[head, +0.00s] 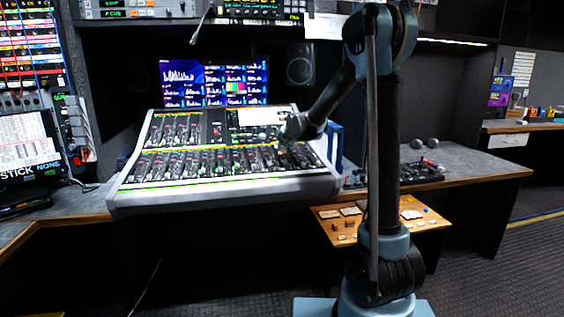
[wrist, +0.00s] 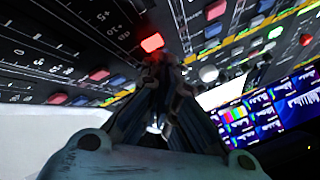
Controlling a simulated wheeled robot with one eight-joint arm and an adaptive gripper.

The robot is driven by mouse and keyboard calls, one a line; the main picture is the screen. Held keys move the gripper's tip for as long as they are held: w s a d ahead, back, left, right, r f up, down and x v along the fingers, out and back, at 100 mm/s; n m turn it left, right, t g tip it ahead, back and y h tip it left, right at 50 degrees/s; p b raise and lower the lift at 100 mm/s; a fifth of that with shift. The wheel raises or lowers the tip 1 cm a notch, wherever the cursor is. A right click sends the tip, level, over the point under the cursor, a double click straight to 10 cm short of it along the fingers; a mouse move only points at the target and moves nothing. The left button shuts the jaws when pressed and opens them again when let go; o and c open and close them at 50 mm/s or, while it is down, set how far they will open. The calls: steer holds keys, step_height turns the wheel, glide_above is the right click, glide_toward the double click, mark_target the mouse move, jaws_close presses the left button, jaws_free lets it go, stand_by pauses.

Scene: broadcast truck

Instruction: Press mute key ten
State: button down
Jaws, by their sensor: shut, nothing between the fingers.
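The mixing console (head: 222,192) stands on the desk in the head view, with rows of channel strips, faders and small coloured keys. My gripper (head: 284,146) reaches down over the right part of its lower fader row; the fingertips are too small there to separate from the controls. In the wrist view my gripper (wrist: 160,62) is shut and empty, its tips close to a bright red key (wrist: 152,42). I cannot tell whether they touch it. Other red keys (wrist: 216,10) and paler red keys (wrist: 99,74) sit nearby. No key number is readable, so I cannot tell which is mute key ten.
A monitor (head: 213,84) with level graphs stands behind the console. A speaker (head: 300,65) is at its back right. A blue binder (head: 335,146) stands close to the console's right side. Small knobs and faders crowd around my fingertips.

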mark_target(283, 155)
steer(key=shift+w+f, duration=0.1)
steer(key=shift+f, duration=0.3)
stand_by(0.4)
steer(key=shift+r, duration=0.9)
step_height(283, 155, up, 6)
steer(key=s, duration=0.1)
steer(key=shift+d, duration=0.15)
stand_by(0.5)
